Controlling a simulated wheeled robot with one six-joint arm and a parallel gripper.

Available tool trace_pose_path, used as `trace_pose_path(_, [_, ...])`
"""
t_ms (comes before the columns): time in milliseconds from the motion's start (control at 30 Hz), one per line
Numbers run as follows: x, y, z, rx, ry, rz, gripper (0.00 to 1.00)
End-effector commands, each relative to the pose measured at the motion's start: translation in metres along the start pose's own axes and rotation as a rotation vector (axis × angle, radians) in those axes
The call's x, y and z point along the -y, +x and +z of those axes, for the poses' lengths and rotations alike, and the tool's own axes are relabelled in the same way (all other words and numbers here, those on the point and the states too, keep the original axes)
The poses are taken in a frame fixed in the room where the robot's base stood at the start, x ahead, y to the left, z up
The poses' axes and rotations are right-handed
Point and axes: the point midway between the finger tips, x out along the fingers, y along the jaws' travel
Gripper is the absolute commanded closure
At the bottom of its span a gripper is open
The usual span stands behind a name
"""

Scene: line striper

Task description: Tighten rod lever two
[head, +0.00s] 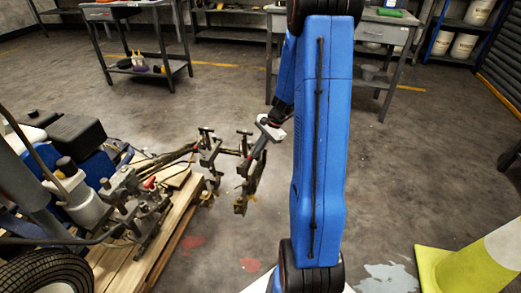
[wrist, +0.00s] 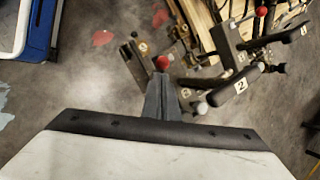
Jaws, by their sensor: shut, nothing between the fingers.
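The line striper (head: 90,185) is on the left in the head view, with a bracket of dark clamps and rods (head: 208,150) reaching out from its pallet. In the wrist view a dark bar labelled 2 (wrist: 238,87) lies right of my gripper (wrist: 165,76). My gripper is shut and empty, and also shows in the head view (head: 252,158) over the bracket. A red knob (wrist: 163,62) shows just at the fingertips; I cannot tell whether they touch it. A pale-tipped knob (wrist: 201,108) is right of the fingers, and another red knob (wrist: 261,11) is farther up.
A wooden pallet (head: 180,215) lies under the striper. A yellow and white cone (head: 470,265) stands at the front right. A grey cart (head: 150,65) and a workbench (head: 385,35) stand at the back. The floor right of my arm is mostly clear.

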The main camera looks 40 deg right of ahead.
Motion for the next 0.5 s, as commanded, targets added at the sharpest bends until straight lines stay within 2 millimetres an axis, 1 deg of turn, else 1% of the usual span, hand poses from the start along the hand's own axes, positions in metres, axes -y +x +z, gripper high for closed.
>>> trace_pose_path(333, [0.001,0.0,0.001,0.0,-0.001,0.0,1.0])
trace_pose_path(500, [0.014,-0.003,0.011,0.0,-0.003,0.0,1.0])
